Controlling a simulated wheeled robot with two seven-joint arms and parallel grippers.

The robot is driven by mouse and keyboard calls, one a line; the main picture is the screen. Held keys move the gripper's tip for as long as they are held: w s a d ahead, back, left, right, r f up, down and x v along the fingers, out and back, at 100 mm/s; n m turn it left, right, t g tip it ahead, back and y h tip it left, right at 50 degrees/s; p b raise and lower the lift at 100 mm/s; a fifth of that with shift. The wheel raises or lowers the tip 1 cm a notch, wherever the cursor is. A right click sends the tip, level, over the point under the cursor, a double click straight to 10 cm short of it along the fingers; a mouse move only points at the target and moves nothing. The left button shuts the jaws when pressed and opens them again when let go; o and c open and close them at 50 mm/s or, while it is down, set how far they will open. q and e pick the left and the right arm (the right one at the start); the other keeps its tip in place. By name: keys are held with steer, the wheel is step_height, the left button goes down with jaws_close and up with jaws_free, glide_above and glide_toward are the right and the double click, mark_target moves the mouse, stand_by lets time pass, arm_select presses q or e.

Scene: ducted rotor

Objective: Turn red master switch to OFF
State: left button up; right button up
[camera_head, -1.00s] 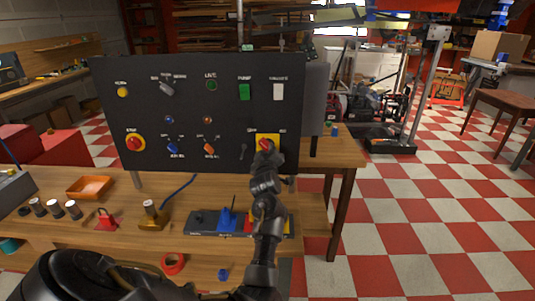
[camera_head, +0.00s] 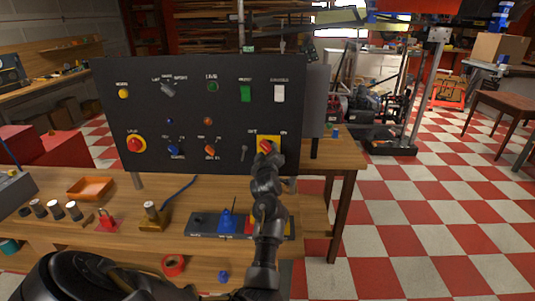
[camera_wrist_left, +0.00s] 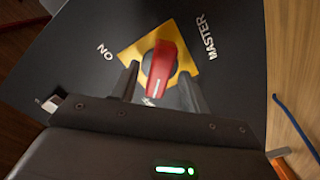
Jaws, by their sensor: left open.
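The red master switch (camera_head: 266,146) sits on a yellow square plate at the lower right of the black panel. In the left wrist view the red handle (camera_wrist_left: 164,68) lies across its yellow plate (camera_wrist_left: 132,53), with a white line near one end. The word ON is beside one corner and MASTER beside another. My left gripper (camera_head: 265,154) is at the switch, its arm reaching up from below. In the left wrist view my left gripper (camera_wrist_left: 160,88) is open, with one finger on each side of the red handle. Whether the fingers touch it I cannot tell. My right gripper is not in view.
The black panel (camera_head: 205,125) carries other controls: a red emergency button (camera_head: 135,145), a green switch (camera_head: 245,93), a white switch (camera_head: 279,93) and several knobs. The wooden bench (camera_head: 325,190) below holds an orange tray (camera_head: 90,187) and small parts.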

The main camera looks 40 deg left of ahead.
arm_select(q)
steer(key=b+v, duration=0.1)
steer(key=v, duration=0.6)
steer(key=shift+s+d, duration=0.15)
steer(key=shift+s, duration=0.1)
